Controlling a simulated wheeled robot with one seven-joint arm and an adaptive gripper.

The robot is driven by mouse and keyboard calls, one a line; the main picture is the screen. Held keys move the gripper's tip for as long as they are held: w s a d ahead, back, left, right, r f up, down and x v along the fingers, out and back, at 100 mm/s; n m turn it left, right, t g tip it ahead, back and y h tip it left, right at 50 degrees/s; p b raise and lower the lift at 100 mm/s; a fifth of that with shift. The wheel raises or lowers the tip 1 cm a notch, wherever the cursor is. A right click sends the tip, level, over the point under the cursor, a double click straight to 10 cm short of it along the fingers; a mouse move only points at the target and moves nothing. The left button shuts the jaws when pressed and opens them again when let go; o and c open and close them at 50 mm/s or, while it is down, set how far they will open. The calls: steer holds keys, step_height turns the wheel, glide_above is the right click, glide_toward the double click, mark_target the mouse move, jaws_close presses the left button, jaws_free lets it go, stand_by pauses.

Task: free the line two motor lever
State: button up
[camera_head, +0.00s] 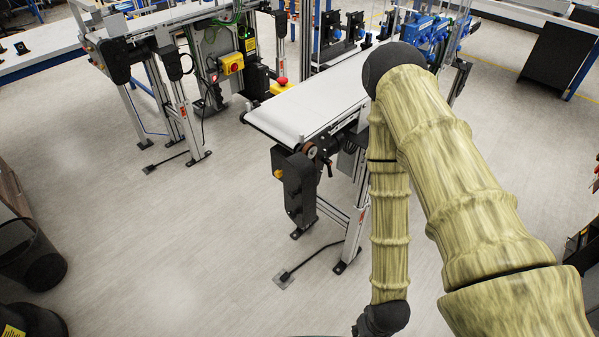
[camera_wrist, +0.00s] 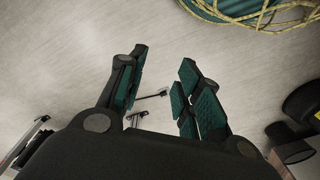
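A white-belted conveyor (camera_head: 305,95) stands in the middle of the head view. At its near end hangs a black motor unit (camera_head: 297,187) with an orange-yellow knob (camera_head: 278,174). A small dark lever-like part (camera_head: 328,163) shows beside the round drive wheel (camera_head: 311,152); I cannot tell for sure that it is the line two motor lever, or what blocks it. My gripper (camera_wrist: 161,82) is open and empty in the wrist view, its teal-padded fingers apart above bare floor. In the head view my arm reaches down right of the conveyor legs, and the fingers are out of frame.
Another conveyor stand with a yellow box and red button (camera_head: 231,64) stands at the back left. A second red button (camera_head: 282,81) is beside the belt. Conveyor feet (camera_head: 283,281) stick out on the floor. Dark bins (camera_head: 30,255) are at lower left. The floor between is clear.

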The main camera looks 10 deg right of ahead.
steer(key=w+a+f+n+t+y+b, duration=0.1)
steer(key=w+t+y, duration=0.25)
steer(key=w, duration=1.25)
steer(key=n+t+y+b, duration=0.4)
steer(key=n+t+y, duration=0.4)
steer(key=n+y, duration=0.15)
glide_toward(330, 177)
steer(key=shift+m, duration=0.45)
steer(key=p+x, duration=0.1)
steer(key=x, duration=0.2)
steer(key=r+p+x, duration=0.1)
steer(key=x, duration=0.3)
steer(key=p+x, duration=0.1)
steer(key=x, duration=0.2)
steer(key=shift+w+r, duration=0.15)
steer(key=shift+w, duration=0.3)
jaws_close()
